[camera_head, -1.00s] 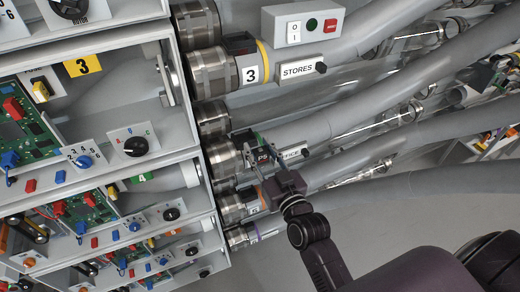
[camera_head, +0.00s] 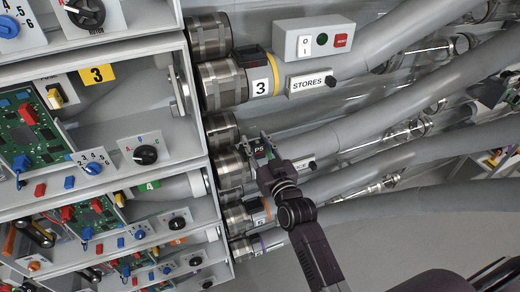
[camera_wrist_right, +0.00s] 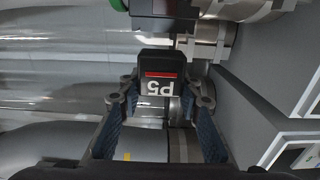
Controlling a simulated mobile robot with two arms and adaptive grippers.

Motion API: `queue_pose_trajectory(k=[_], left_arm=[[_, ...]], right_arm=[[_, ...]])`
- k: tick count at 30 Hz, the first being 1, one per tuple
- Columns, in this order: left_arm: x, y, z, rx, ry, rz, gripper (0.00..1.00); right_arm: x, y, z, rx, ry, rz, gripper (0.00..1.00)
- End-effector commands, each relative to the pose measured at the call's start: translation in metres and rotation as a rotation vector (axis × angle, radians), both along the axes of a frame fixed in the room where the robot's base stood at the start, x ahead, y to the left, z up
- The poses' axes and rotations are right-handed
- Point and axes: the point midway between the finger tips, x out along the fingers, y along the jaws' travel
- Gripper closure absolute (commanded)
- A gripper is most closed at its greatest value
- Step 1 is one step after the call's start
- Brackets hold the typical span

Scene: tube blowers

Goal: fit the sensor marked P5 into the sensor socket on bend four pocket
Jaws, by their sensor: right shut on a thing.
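The P5 sensor (camera_head: 260,151) is a small dark block with a white P5 label. It sits at the metal collar of the pipe below the one marked 3. It also shows in the right wrist view (camera_wrist_right: 161,75), with a red stripe over its label. My right gripper (camera_head: 263,163) is shut on it, one finger on each side. The pipe's collar (camera_head: 230,166) is just left of the sensor. A green 4 tag (camera_head: 149,186) is on the cabinet bay to the left. The socket is hidden, and I cannot tell whether the sensor is seated. My left gripper is out of view.
The pipe marked 3 (camera_head: 262,84) carries a dark sensor-like block and a STORES sign (camera_head: 312,83) above my gripper. Another numbered pipe (camera_head: 260,217) lies close below. The cabinet (camera_head: 195,60) stands close on the left. Open floor shows at lower right.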

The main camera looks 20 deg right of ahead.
Motion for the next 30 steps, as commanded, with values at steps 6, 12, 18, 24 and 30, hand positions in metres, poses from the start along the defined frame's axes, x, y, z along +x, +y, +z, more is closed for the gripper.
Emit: queue_pose_trajectory(k=[6, 12, 18, 24, 30], left_arm=[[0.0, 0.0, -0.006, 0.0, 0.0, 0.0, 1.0], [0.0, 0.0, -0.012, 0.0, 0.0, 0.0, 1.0], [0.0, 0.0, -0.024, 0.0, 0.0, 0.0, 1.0], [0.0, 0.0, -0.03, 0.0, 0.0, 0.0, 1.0], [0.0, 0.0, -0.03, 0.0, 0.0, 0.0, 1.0]], right_arm=[[0.023, 0.001, 0.0, 0.0, -0.002, 0.0, 0.93], [0.043, 0.002, -0.001, 0.0, -0.001, 0.0, 0.93], [0.048, 0.002, -0.016, -0.001, 0.002, 0.0, 0.93], [0.048, 0.002, -0.024, 0.0, 0.0, 0.0, 0.93], [0.048, 0.002, -0.026, 0.0, 0.0, 0.0, 0.93]])
